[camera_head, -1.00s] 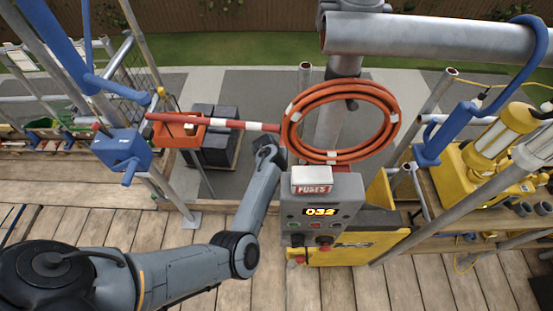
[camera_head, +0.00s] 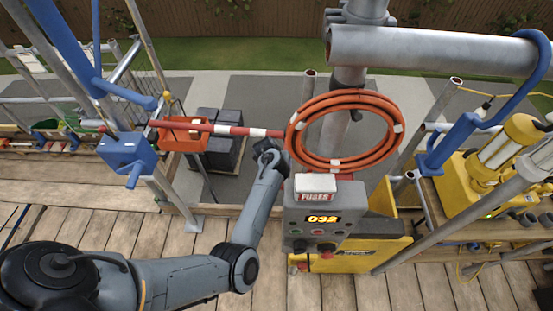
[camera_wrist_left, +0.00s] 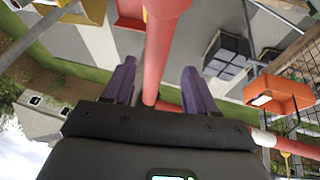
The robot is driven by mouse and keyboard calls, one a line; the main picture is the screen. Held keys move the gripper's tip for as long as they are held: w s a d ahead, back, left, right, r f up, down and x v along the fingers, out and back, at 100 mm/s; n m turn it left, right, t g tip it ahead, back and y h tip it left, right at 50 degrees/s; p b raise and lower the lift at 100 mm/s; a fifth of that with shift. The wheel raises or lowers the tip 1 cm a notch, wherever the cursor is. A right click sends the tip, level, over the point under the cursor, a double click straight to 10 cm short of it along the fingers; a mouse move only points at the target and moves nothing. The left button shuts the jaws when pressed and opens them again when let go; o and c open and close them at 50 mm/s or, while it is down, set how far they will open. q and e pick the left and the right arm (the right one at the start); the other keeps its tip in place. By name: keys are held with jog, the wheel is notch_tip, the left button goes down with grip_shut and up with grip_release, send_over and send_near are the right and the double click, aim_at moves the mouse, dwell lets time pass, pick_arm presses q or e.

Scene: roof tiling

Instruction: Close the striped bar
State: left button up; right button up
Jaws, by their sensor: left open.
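The red-and-white striped bar (camera_head: 238,131) runs nearly level from beside the blue box (camera_head: 127,153) on the left post to the orange hose coil. My left gripper (camera_head: 268,150) is just below and in front of the bar's right end; its fingertips are hard to make out there. In the left wrist view the purple fingers (camera_wrist_left: 158,85) are spread apart. A red tube (camera_wrist_left: 160,50) shows between and beyond them; I cannot tell whether it is part of the bar. A striped length (camera_wrist_left: 265,138) shows at lower right. My right gripper is not in view.
An orange hose coil (camera_head: 298,140) hangs by the bar's right end. Below it stands a grey control box (camera_head: 318,225) with a fuses label. An orange bin (camera_head: 178,141) and dark blocks (camera_head: 222,152) are behind the bar. Yellow equipment (camera_head: 485,165) stands at right.

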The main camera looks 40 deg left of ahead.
pick_arm(q)
jog(key=p+v, duration=0.1)
jog(key=v, duration=0.6)
jog(key=shift+r, duration=0.25)
